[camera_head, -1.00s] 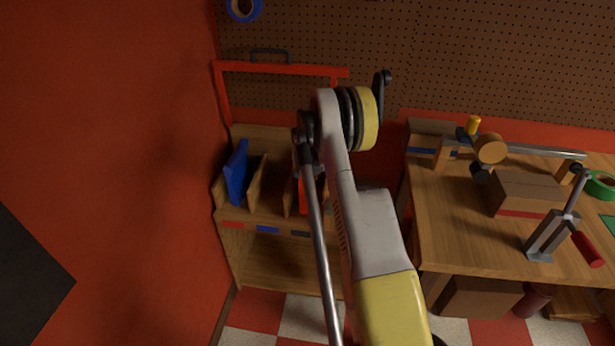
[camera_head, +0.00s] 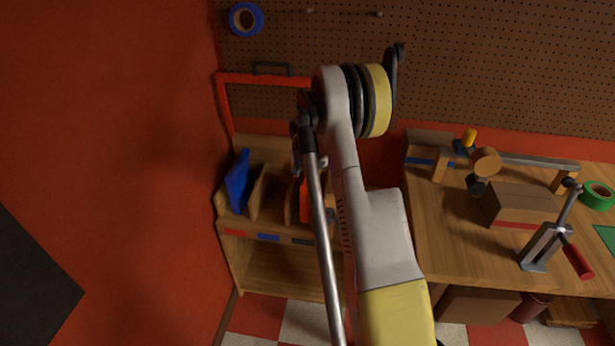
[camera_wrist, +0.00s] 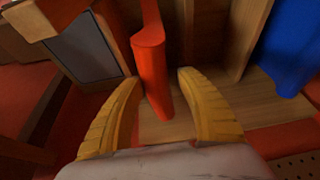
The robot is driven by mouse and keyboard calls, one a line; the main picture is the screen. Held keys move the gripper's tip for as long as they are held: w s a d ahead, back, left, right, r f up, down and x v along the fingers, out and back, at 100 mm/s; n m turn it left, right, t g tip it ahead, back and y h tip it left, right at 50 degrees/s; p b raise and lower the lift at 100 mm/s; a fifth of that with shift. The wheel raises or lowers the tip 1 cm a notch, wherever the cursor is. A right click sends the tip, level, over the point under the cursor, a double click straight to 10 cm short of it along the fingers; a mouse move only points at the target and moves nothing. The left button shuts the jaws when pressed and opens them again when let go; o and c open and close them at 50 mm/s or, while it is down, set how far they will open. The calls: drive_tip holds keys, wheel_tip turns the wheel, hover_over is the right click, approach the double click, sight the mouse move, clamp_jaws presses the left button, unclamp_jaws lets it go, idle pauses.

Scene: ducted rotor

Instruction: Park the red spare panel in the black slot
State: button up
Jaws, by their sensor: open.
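The red spare panel (camera_head: 304,201) stands upright in the rightmost visible compartment of the wooden rack (camera_head: 244,221), above the black label (camera_head: 303,242). It is partly hidden behind my arm in the head view. In the wrist view the red panel (camera_wrist: 152,75) reaches down between the yellow fingers of my gripper (camera_wrist: 157,79). The fingers are open, with a gap on the right side; the left fingertip is close to the panel, and I cannot tell whether it touches. My gripper is hidden behind my arm in the head view.
A blue panel (camera_head: 238,182) leans in the leftmost compartment, above the red label (camera_head: 235,233). The middle compartment, above the blue label (camera_head: 268,237), looks empty. A workbench (camera_head: 450,235) with a brown box (camera_head: 520,205) stands on the right. A red wall is close on the left.

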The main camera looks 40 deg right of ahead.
drive_tip(key=shift+v, duration=1.2)
drive_tip(key=s+a+r+n+t+y, duration=0.15)
drive_tip(key=s+a+r, duration=0.25)
drive_tip(key=a+r, duration=0.65)
drive_tip(key=s+a+r+n+t, duration=0.1)
drive_tip(key=s+a+r+n, duration=0.3)
drive_tip(key=a+r, duration=0.65)
drive_tip(key=s+a+n+y, duration=0.1)
drive_tip(key=s+a+n, duration=0.1)
drive_tip(key=s+a, duration=0.5)
drive_tip(key=s+a+r+n+t, duration=0.1)
drive_tip(key=s+a+n, duration=0.1)
drive_tip(key=s+a, duration=0.6)
drive_tip(key=s, duration=0.5)
drive_tip(key=shift+s+a+y, duration=0.25)
drive_tip(key=shift+a+y, duration=0.05)
drive_tip(key=shift+y, duration=0.05)
